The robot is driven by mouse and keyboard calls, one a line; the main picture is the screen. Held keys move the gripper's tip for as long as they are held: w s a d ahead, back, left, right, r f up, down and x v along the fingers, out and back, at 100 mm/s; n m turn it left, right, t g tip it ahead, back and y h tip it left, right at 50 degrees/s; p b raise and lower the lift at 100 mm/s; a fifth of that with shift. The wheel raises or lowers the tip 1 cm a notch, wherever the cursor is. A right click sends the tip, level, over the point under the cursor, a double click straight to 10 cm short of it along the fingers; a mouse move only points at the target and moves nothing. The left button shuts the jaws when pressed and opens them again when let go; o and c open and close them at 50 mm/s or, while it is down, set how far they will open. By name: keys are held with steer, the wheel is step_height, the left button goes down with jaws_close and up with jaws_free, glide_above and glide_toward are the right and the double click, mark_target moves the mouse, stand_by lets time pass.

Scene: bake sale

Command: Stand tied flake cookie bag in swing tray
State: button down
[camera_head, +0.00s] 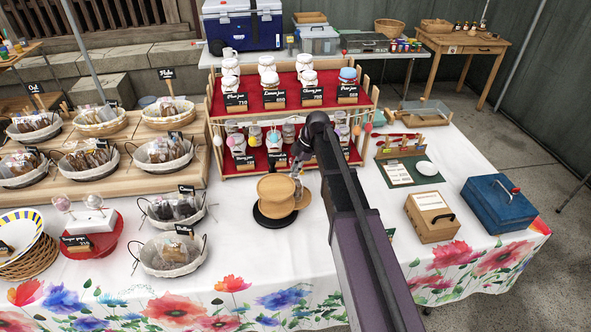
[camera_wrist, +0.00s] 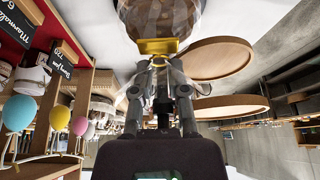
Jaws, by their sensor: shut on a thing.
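My gripper (camera_wrist: 160,82) is shut on the gathered neck of a clear cookie bag (camera_wrist: 160,17) with a gold tie (camera_wrist: 158,46). The bag's lower part runs out of the top of the wrist view. The wooden swing tray has round discs; its upper disc (camera_head: 275,187) stands over a dark base on the white cloth in the head view. Its round discs also show in the wrist view (camera_wrist: 222,60), right of the bag. My arm and wrist hide much of the gripper in the head view, near the swing tray. Whether the bag touches a disc is unclear.
A red tiered shelf (camera_head: 246,103) with jars and signs stands just behind the swing tray. Wire baskets (camera_head: 172,257) stand left of it. A wooden box (camera_head: 432,217) and a blue box (camera_head: 500,204) stand at right. White cloth is clear in front of the swing tray.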

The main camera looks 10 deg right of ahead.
steer(key=shift+f+b, duration=0.45)
steer(key=shift+f, duration=0.05)
stand_by(0.4)
steer(key=c, duration=0.6)
jaws_free()
steer(key=shift+o, duration=0.2)
step_height(320, 180, up, 9)
steer(key=p, duration=0.9)
steer(key=shift+s, duration=0.1)
